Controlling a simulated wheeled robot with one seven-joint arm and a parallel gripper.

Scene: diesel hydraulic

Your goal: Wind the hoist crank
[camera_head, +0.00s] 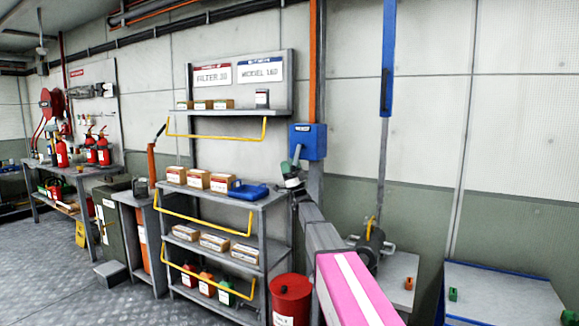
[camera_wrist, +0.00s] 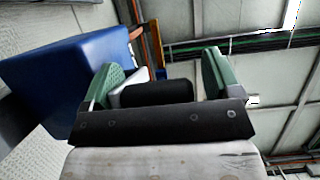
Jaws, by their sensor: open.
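The hoist's blue box (camera_head: 308,141) is mounted on the wall post below an orange upright. It also fills the left of the wrist view (camera_wrist: 70,75). My gripper (camera_head: 293,160) is in front of the box's lower left side. In the wrist view my gripper (camera_wrist: 160,75) has its two green fingers apart. A black cylinder (camera_wrist: 155,93), which looks like the crank's handle grip, lies between them with a gap on the right. A pale piece beside its left end may be the crank arm. I cannot tell whether the left finger touches it.
A shelf rack (camera_head: 232,214) with boxes and a blue case (camera_head: 248,191) stands just left of my arm. A red drum (camera_head: 290,299) stands below. A blue vertical post (camera_head: 387,60) and a low bench (camera_head: 500,292) are to the right. The floor at left is partly clear.

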